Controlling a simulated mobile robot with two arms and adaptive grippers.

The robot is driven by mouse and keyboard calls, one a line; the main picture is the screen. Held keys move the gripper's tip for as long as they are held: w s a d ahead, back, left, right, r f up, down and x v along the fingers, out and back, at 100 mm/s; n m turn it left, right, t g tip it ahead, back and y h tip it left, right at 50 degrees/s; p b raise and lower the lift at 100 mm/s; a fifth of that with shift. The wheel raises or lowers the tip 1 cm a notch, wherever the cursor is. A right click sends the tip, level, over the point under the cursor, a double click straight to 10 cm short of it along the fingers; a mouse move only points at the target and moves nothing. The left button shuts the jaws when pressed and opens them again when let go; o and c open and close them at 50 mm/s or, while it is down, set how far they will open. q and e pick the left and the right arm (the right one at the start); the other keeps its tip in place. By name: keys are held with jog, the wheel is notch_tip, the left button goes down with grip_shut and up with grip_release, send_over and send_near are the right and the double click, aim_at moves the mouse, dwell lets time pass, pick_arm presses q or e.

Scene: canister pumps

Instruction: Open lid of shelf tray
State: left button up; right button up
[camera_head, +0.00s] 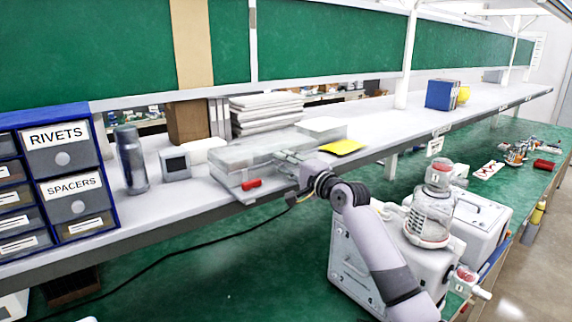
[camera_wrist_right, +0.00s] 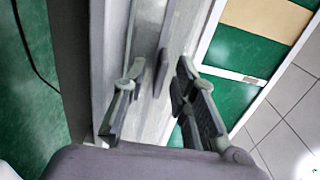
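The shelf tray (camera_head: 232,180) is a grey, translucent box on the shelf, with a red piece (camera_head: 251,184) on its front. Its lid (camera_head: 235,154) looks flat and lies down over the box. My right gripper (camera_head: 290,158) is at the tray's right end, close to the lid's edge. In the right wrist view, the right gripper's fingers (camera_wrist_right: 160,108) are spread apart, with grey tray surfaces (camera_wrist_right: 150,40) behind and between them. A small dark upright piece (camera_wrist_right: 161,70) shows between the fingers. I cannot tell whether they touch the tray. My left gripper is not in view.
Left of the tray stand a small grey device (camera_head: 175,165), a dark bottle (camera_head: 131,160) and a blue drawer cabinet (camera_head: 60,170). Stacked white sheets (camera_head: 265,110) lie behind it. A yellow pad (camera_head: 342,147) is to the right. A pump with a glass jar (camera_head: 430,218) stands below.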

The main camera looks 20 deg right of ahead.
grip_shut()
dwell(0.7)
